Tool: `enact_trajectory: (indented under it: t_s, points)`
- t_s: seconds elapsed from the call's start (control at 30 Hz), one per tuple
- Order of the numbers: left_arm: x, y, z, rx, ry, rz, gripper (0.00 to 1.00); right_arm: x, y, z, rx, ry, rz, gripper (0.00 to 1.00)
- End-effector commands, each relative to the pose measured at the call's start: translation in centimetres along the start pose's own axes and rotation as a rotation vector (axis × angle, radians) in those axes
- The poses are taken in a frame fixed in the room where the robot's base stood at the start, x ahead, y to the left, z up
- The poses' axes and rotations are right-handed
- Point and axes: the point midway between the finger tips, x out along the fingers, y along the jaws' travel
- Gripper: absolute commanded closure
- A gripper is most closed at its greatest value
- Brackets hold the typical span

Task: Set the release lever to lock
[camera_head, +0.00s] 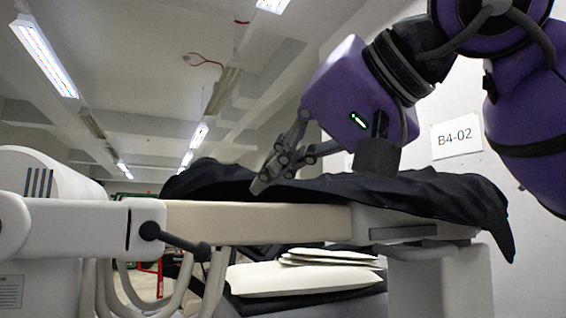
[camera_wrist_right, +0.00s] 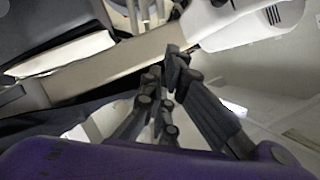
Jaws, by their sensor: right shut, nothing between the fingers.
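The release lever (camera_head: 178,240) is a short black handle on the side of the cream and white bed-like cart. It runs from a round pivot at its left to a thick end lower right. My right gripper (camera_head: 262,184) is above the cart's edge, up and to the right of the lever and apart from it. Its dark fingers are shut and empty, pointing down to the left; they also show in the right wrist view (camera_wrist_right: 168,67). I cannot make out the lever clearly in that view. My left gripper is not in view.
A black cloth (camera_head: 420,192) drapes over the cart top beside and behind my right gripper. The cart's cream side rail (camera_head: 260,223) runs below it. White folded sheets (camera_head: 300,276) lie on a lower shelf. A white rounded housing (camera_head: 45,172) stands at the left.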

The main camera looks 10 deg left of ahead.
Motion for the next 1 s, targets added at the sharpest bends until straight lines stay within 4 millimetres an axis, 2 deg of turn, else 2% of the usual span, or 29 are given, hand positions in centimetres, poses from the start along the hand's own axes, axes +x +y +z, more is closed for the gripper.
enact_trajectory:
  t_s: [0.1,0.3,0.4,0.6,1.0]
  points:
    - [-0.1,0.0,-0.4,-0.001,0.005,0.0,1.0,2.8,-0.1,0.1,-0.001,-0.004,0.0,1.0]
    - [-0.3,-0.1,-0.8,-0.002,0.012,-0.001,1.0,6.6,-0.1,0.3,-0.002,-0.002,-0.001,1.0]
    - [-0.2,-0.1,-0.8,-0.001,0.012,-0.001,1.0,6.8,-0.1,2.0,-0.005,-0.001,-0.001,1.0]
    - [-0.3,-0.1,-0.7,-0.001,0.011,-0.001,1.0,7.2,-0.1,3.6,-0.003,0.001,-0.001,1.0]
    - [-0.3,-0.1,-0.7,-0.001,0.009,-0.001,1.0,7.2,0.0,3.9,-0.001,0.0,-0.001,1.0]
